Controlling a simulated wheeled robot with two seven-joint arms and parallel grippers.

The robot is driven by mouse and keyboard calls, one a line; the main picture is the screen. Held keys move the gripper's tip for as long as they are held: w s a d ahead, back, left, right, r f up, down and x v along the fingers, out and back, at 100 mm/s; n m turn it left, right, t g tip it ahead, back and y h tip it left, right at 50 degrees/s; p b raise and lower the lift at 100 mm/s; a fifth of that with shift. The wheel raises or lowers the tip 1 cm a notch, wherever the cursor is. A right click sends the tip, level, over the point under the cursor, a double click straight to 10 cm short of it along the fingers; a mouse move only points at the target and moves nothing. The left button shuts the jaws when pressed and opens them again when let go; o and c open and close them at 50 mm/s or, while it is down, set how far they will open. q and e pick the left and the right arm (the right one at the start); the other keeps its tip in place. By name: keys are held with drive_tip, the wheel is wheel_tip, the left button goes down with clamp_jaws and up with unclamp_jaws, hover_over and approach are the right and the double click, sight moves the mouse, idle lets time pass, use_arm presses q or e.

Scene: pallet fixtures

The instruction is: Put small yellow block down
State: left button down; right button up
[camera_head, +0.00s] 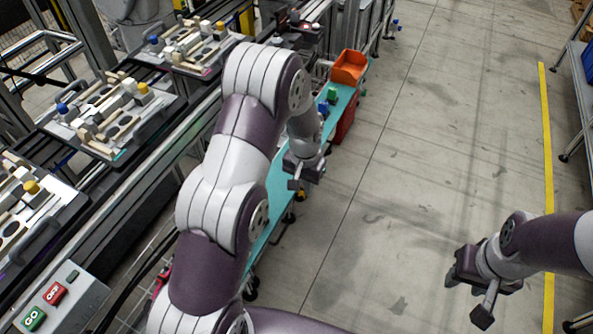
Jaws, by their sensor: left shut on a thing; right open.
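My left gripper (303,184) is over the near part of the narrow teal bench (264,226), pointing down. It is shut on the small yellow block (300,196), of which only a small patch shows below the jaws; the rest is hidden. Whether the block touches the bench cannot be told. A green block (332,94) and a blue block (323,107) stand farther along the bench. My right gripper (466,297) is open and empty over the floor at the lower right.
An orange bin (349,67) is at the bench's far end, with a red bin (345,124) below. Pallet fixtures (112,152) with several parts line the conveyor at left. A button box (57,298) is at lower left. The floor right of the bench is clear.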

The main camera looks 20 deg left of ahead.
use_arm(q)
drive_tip(key=a+f, duration=0.2)
drive_tip(key=a, duration=0.1)
drive_tip(key=w+a+f, duration=0.1)
drive_tip(key=a+f, duration=0.1)
drive_tip(key=a, duration=0.2)
drive_tip(key=w+a+f+p, duration=0.1)
drive_tip(key=a+f, duration=0.1)
drive_tip(key=a, duration=0.2)
drive_tip(key=shift+a+f, duration=0.2)
drive_tip(key=shift+f, duration=0.2)
wheel_tip(320, 180, down, 4)
drive_tip(key=shift+s+a+r, duration=0.1)
drive_tip(key=shift+a+r, duration=0.05)
drive_tip(key=shift+r, duration=0.05)
drive_tip(key=shift+f, duration=0.2)
use_arm(e)
drive_tip(key=shift+s+a+r, duration=0.2)
drive_tip(key=shift+s+r, duration=0.15)
drive_tip(key=shift+r, duration=0.4)
use_arm(q)
drive_tip(key=shift+f, duration=0.1)
use_arm(e)
drive_tip(key=shift+f, duration=0.1)
use_arm(q)
drive_tip(key=c, duration=1.1)
unclamp_jaws()
drive_tip(key=shift+o, duration=0.2)
